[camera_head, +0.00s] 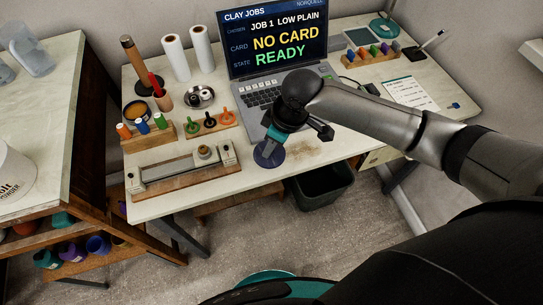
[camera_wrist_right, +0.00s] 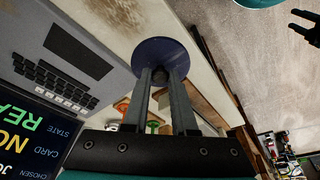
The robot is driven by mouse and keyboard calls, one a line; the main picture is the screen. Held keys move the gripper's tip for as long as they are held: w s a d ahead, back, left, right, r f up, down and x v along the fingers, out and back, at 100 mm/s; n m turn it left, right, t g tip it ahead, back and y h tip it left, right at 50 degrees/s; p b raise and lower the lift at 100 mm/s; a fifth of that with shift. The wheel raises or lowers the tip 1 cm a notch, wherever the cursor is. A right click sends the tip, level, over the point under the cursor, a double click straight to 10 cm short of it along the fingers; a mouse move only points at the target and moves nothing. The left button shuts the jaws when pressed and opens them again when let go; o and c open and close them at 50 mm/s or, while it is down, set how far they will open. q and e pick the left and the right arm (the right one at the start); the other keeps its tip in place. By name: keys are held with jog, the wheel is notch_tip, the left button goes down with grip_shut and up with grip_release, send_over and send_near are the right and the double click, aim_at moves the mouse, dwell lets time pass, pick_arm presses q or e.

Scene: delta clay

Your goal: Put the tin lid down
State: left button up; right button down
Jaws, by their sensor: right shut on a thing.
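The tin lid is a dark blue disc (camera_head: 269,153) at the front edge of the table, in front of the laptop. My right gripper (camera_head: 275,136) is above it and shut on it. In the right wrist view the lid (camera_wrist_right: 160,53) shows at the tips of the two fingers (camera_wrist_right: 160,80). Whether it touches the tabletop, I cannot tell. An open round tin (camera_head: 137,112) with orange-brown contents stands at the back left of the table. A black two-pronged gripper (camera_wrist_right: 304,26), which looks like my left one, shows with its prongs apart in the right wrist view.
The laptop (camera_head: 262,95) stands behind the lid. A rack of stamps (camera_head: 209,125) and a wooden-railed board (camera_head: 180,176) are to its left. A brown smudged patch (camera_head: 309,151) of bare tabletop is just right of it. A dark bin (camera_head: 323,186) is below the table edge.

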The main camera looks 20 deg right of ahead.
aim_at(271, 156)
notch_tip(271, 156, down, 4)
jog(key=shift+f+b, duration=0.1)
jog(key=shift+b, duration=0.6)
jog(key=shift+f, duration=0.1)
jog(key=shift+f, duration=0.2)
jog(key=c, duration=0.7)
grip_release()
jog(key=shift+r, duration=0.15)
jog(key=p+v, duration=0.4)
jog(key=v, duration=0.8)
